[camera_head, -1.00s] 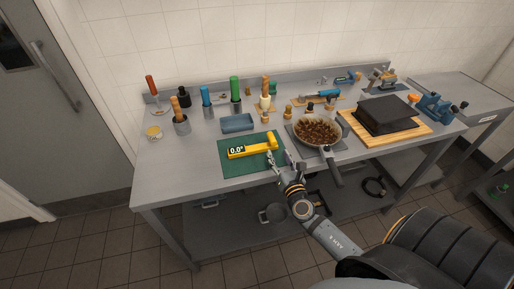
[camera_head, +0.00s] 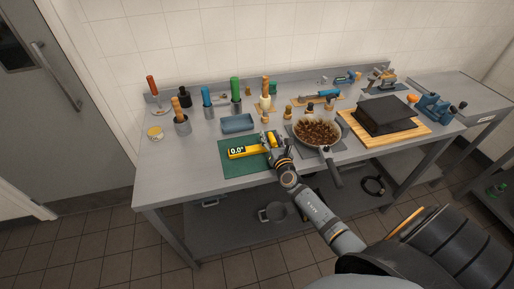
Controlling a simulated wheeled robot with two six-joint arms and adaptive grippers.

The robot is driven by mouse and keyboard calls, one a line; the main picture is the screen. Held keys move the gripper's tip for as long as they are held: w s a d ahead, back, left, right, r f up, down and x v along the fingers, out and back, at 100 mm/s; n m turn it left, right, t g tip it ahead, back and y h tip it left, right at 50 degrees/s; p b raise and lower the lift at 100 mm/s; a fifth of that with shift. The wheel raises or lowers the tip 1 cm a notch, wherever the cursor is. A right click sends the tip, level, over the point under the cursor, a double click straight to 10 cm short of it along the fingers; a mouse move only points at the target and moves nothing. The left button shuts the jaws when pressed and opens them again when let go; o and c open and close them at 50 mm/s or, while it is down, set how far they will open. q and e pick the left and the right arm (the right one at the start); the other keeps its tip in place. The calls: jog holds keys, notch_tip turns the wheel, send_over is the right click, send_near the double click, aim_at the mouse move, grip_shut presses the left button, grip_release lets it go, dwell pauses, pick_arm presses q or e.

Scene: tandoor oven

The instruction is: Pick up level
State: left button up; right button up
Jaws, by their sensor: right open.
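The yellow level (camera_head: 250,151) lies on a dark green mat (camera_head: 240,169) at the front of the grey worktable. Its display reads 0.0° at its left end. My right gripper (camera_head: 269,139) is at the level's right end, with its fingers over or around that end. The fingers are open. The gripper partly hides the level's right end, and I cannot tell whether the fingers touch it. The left gripper is not in view.
A pan of brown pieces (camera_head: 317,132) stands just right of my gripper, its handle pointing to the front. A blue-grey tray (camera_head: 238,123) lies behind the level. A black slab (camera_head: 385,114) on a wooden board is further right. Several handled tools stand at the back left.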

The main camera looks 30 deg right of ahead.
jog(key=shift+s+r, duration=0.1)
jog(key=shift+s, duration=0.05)
jog(key=shift+c, duration=0.8)
grip_shut()
jog(key=shift+r, duration=0.1)
notch_tip(320, 180, up, 10)
jog(key=p, duration=0.7)
notch_tip(320, 180, up, 4)
jog(key=p, duration=0.4)
